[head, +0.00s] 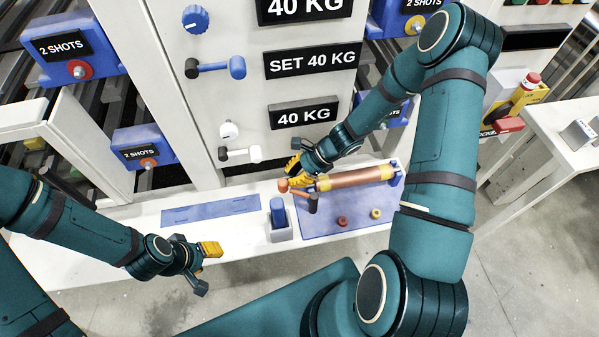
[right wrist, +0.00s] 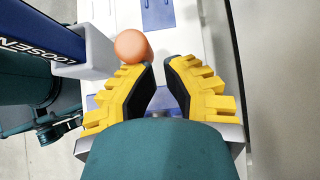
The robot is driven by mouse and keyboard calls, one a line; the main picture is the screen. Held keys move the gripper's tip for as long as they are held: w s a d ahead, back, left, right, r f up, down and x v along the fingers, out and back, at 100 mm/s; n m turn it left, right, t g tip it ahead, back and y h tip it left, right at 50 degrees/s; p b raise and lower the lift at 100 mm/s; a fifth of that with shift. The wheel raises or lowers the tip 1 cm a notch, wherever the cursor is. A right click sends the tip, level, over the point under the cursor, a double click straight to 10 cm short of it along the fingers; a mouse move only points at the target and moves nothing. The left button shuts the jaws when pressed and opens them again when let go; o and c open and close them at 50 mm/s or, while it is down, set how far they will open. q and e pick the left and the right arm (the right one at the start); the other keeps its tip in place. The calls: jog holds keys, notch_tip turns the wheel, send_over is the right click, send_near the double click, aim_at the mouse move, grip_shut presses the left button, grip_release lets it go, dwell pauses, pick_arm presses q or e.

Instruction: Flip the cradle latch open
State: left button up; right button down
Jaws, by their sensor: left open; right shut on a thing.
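The cradle holds a copper-coloured roll (head: 355,178) lying on a blue mat (head: 355,222) on the white bench. At its left end is a latch with an orange ball knob (head: 283,185), which also shows in the right wrist view (right wrist: 131,46). A black knob (head: 313,203) stands beside it. The contact itself is hidden. My left gripper (head: 208,267) is open and empty in front of the bench.
A blue tool in a pale holder (head: 281,233) stands left of the mat; its side reads LOOSEN in the right wrist view (right wrist: 40,32). A flat blue strip (head: 210,210) lies further left. Red (head: 343,221) and yellow (head: 376,213) round pieces sit on the mat. A labelled panel rises behind.

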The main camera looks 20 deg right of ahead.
aim_at(285, 184)
jog(key=shift+s+a+r+n+g+p, duration=0.1)
jog(key=shift+s+a+n+g+p, duration=0.2)
jog(key=shift+a, duration=0.5)
jog(key=shift+s+a+r+n+g+p, duration=0.1)
jog(key=shift+s+a+n+g, duration=0.1)
jog(key=shift+s+a+n, duration=0.4)
jog(key=shift+w+a, duration=0.15)
jog(key=shift+a, duration=0.05)
jog(key=w+d+v, duration=0.1)
jog(key=v, duration=1.1)
jog(key=shift+s+f, duration=0.3)
jog(key=shift+s, duration=0.2)
jog(key=shift+d, duration=0.1)
